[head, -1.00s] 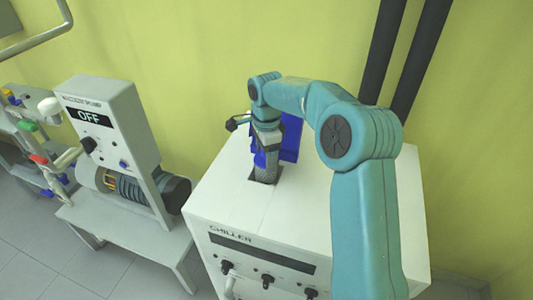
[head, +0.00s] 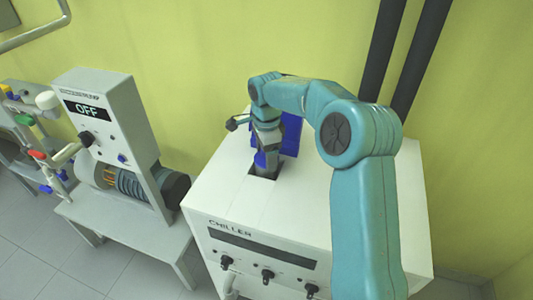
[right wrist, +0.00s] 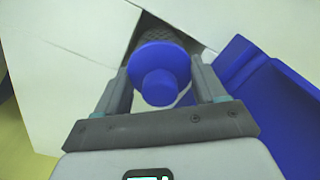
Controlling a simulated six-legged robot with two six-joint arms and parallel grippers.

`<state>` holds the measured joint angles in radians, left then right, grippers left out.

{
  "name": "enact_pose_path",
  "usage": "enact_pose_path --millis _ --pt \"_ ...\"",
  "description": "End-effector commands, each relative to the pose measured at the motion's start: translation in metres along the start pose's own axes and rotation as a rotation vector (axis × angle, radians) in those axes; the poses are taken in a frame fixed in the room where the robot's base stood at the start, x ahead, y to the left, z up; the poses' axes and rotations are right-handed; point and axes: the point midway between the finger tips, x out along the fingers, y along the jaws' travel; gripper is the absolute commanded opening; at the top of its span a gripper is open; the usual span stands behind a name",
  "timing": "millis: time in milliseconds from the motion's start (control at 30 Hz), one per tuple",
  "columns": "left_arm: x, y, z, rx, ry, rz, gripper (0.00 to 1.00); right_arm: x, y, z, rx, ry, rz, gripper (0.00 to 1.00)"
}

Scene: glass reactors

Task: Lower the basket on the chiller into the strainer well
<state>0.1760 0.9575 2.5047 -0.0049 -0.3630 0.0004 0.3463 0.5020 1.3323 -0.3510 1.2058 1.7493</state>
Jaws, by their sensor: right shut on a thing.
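The basket (head: 261,160) has a blue cap with a knob and a grey mesh body. My right gripper (head: 265,150) points down over the chiller (head: 222,178) and is shut on the basket. In the right wrist view the blue cap (right wrist: 158,66) sits between the two fingers, with some mesh beyond it. The mesh stands in the dark square opening of the strainer well (head: 275,174) in the chiller's top, its lower part hidden inside. I cannot see how deep it reaches. My left gripper is not in view.
A blue block-like holder (head: 291,135) stands on the chiller right behind the basket, close to my right gripper. A stand with an OFF display (head: 97,108) is to the left. The chiller's front top is clear. A yellow wall is behind.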

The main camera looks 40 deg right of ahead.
Motion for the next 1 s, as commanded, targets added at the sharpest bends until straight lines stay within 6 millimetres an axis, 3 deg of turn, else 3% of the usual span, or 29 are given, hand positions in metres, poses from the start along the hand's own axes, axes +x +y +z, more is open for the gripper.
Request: enact_pose_path --millis 1000 --pt "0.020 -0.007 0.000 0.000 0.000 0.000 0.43 0.029 0.000 0.000 0.000 0.000 -0.001 0.13"
